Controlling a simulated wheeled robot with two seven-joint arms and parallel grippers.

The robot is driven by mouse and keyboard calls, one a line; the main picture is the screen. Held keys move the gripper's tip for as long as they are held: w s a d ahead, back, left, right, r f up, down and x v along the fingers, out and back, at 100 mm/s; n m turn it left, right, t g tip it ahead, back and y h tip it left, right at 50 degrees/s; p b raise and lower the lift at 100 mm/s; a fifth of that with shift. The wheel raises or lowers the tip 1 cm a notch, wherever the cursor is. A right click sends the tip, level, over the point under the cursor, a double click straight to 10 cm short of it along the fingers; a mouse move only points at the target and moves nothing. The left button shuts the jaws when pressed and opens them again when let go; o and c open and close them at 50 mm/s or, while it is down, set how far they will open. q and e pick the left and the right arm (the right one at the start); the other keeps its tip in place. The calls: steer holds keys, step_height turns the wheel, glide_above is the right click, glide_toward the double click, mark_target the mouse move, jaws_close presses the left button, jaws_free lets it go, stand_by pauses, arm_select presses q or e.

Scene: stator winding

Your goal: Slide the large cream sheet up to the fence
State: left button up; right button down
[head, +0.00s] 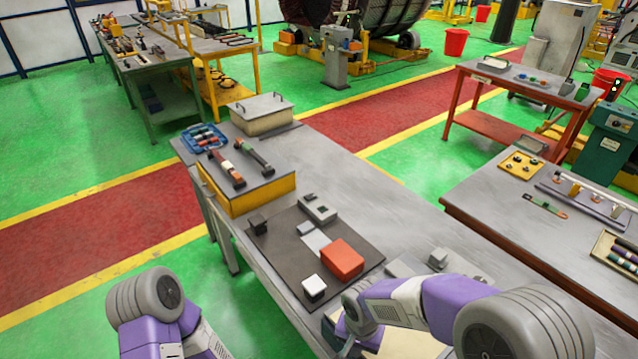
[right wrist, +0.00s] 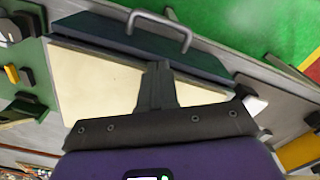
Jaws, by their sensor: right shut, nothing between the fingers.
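The large cream sheet (right wrist: 95,85) lies flat in the right wrist view, with part of it hidden under my right gripper. In the head view a piece of it (head: 405,346) shows at the bottom, behind my right arm. My right gripper (right wrist: 158,68) is shut and empty over the sheet; I cannot tell whether its tips touch. A long dark bar or block (right wrist: 125,33) with a grey handle runs along the sheet's upper edge, very close to it; it may be the fence. My left arm shows at lower left in the head view, its gripper out of frame.
On the bench, a dark mat (head: 272,235) holds a red block (head: 342,260), a white-topped block (head: 314,288) and grey pieces. A yellow-sided box (head: 262,196) and a lidded cream box (head: 262,115) stand farther back. Another table (head: 470,205) is to the right.

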steer(key=shift+s+a, duration=0.65)
steer(key=shift+a, duration=0.15)
steer(key=shift+f+b, duration=0.45)
steer(key=shift+b, duration=0.05)
steer(key=shift+w+d, duration=1)
steer(key=shift+d, duration=0.3)
steer(key=shift+w+d, duration=1)
steer(key=shift+d, duration=0.3)
stand_by(0.6)
steer(key=shift+a, duration=0.1)
steer(key=shift+s+a, duration=0.6)
steer(key=shift+a, duration=0.1)
steer(key=shift+r+p, duration=0.1)
steer(key=shift+p, duration=0.2)
step_height(320, 180, up, 8)
steer(key=p, duration=0.6)
